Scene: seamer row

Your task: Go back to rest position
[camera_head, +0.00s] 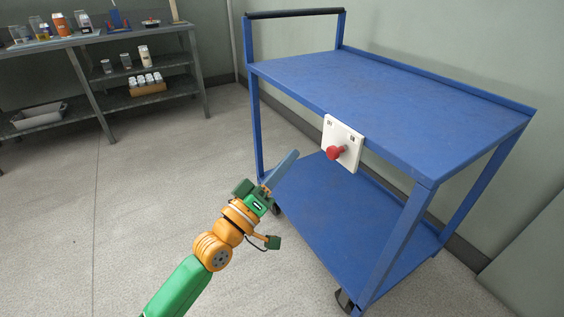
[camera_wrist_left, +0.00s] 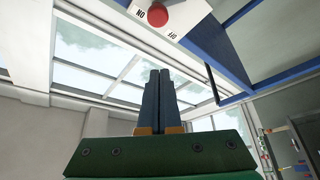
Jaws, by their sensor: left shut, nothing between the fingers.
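My left gripper (camera_head: 284,167) is in front of the near side of a blue cart (camera_head: 400,90), with its blue-grey fingers pointing up and to the right. In the left wrist view the two fingers (camera_wrist_left: 158,90) are together, with nothing between them. A white switch plate (camera_head: 343,143) with a red knob (camera_head: 335,152) is fixed to the edge of the cart's top shelf. The fingertips are apart from it, to its lower left. The knob also shows in the left wrist view (camera_wrist_left: 157,15), near the ON marking. My right gripper is not in view.
The cart's top is bare, and its lower shelf (camera_head: 340,215) looks empty. A grey shelf unit (camera_head: 110,85) with jars, bottles and a tray (camera_head: 40,117) stands at the back left. The floor (camera_head: 150,170) between it and the cart is clear.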

